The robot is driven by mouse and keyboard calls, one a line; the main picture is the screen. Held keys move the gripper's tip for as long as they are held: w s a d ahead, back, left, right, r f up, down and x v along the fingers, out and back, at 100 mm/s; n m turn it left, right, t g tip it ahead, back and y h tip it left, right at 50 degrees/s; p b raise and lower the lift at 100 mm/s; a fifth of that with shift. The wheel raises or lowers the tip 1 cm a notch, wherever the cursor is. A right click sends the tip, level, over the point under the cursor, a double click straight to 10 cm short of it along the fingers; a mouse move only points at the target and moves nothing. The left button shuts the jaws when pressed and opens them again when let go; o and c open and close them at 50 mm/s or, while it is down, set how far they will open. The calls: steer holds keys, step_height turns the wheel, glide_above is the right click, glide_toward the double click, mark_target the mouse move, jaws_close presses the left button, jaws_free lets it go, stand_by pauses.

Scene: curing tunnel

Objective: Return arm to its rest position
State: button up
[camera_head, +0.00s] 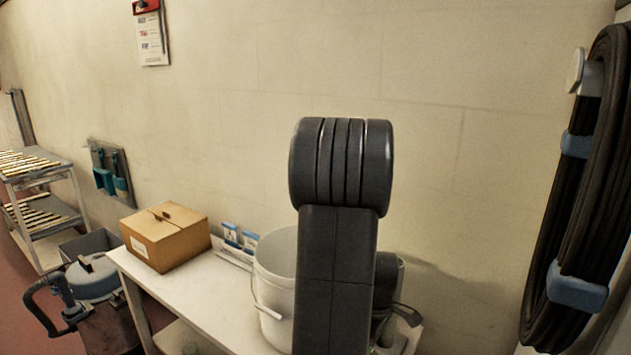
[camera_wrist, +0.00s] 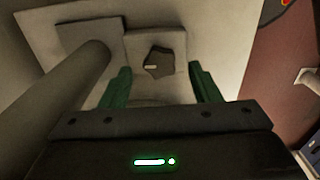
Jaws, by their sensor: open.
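My gripper (camera_wrist: 159,68) is open in the wrist view, with its two green fingers spread apart and nothing held between them. Beyond the fingers is a pale grey block with a small dark many-sided piece (camera_wrist: 158,62) on it. That piece appears between the fingertips, and I cannot tell how far away it is. In the head view my dark arm stands upright in the middle, in front of the table, and hides what is behind it. I cannot make out the fingers there.
A white table (camera_head: 188,300) holds a cardboard box (camera_head: 165,240) and a white bucket (camera_head: 276,275), partly behind my arm. A vacuum (camera_head: 95,290) stands left of the table. A coiled hose (camera_head: 570,215) hangs at right. A roller rack (camera_head: 40,215) is at far left.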

steer(key=shift+f, duration=1.1)
